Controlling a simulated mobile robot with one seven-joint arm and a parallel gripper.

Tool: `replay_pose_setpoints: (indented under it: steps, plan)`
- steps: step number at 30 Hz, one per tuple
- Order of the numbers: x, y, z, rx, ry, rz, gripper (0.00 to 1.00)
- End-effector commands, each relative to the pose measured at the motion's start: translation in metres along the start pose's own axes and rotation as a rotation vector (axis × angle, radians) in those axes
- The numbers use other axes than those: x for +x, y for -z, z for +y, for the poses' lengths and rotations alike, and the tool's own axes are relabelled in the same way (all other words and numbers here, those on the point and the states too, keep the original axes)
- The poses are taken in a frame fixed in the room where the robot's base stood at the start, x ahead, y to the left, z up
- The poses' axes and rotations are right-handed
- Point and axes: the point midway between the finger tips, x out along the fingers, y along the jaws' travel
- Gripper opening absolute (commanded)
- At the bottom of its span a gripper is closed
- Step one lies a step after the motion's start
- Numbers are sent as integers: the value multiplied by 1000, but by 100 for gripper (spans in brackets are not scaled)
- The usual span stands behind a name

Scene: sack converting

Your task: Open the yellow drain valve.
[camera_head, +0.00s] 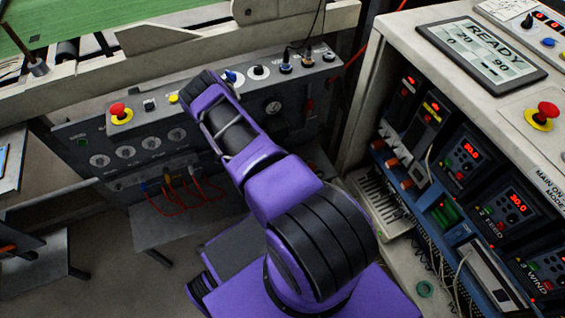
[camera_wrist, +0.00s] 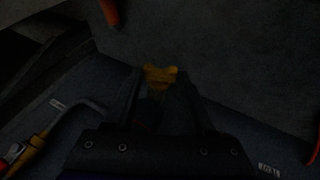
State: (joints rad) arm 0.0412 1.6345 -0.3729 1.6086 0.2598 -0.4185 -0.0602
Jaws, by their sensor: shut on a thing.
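The wrist view is very dark. A small yellow piece, which looks like the yellow drain valve (camera_wrist: 160,74), shows in its middle, in front of a dark grey surface. My gripper (camera_wrist: 161,88) has its two dark fingers on either side of this yellow piece and is shut on it. The valve's lower part and body are hidden by the fingers and the dark, so I cannot tell its turn angle. In the head view my purple and black arm reaches toward the grey control panel (camera_head: 215,106), and my gripper and the valve are hidden there.
In the wrist view an orange-red piece (camera_wrist: 109,13) hangs at the top and a red-and-yellow fitting (camera_wrist: 30,152) lies lower left. In the head view the panel carries a red emergency button (camera_head: 121,112) and several gauges. A control cabinet (camera_head: 400,50) stands close on the right.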

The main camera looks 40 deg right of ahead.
Motion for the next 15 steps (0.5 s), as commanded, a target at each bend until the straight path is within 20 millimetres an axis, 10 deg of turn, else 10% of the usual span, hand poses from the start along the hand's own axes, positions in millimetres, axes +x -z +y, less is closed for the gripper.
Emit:
replay_pose_setpoints:
  steps: [11,12,15]
  plan:
    - [0,-6,-2,-6,-7,-12,0]
    - [0,-6,-2,-5,-7,-12,60]
    - [0,-5,-2,-5,-8,-9,78]
